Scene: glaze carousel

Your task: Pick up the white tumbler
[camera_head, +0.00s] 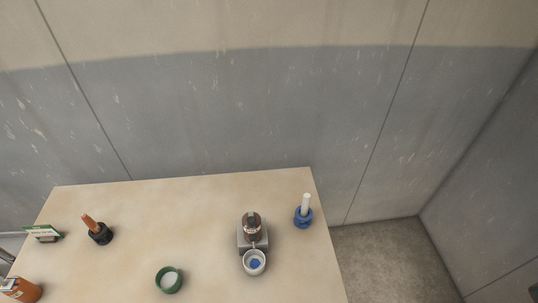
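A white tumbler (254,262) stands on the table near the front, right of the middle. I look down into it, and there is something blue inside. It sits directly in front of a grey block with a brown, dark-topped device (251,223) on it. I cannot tell whether tumbler and block touch. Neither of my grippers shows in the head view.
On the pale table (190,225) are a green cup (169,280) with whitish contents, a blue holder (303,217) with a white stick, a black holder (100,234) with an orange stick, an orange container (22,291) and a small sign (43,233). The back middle is clear.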

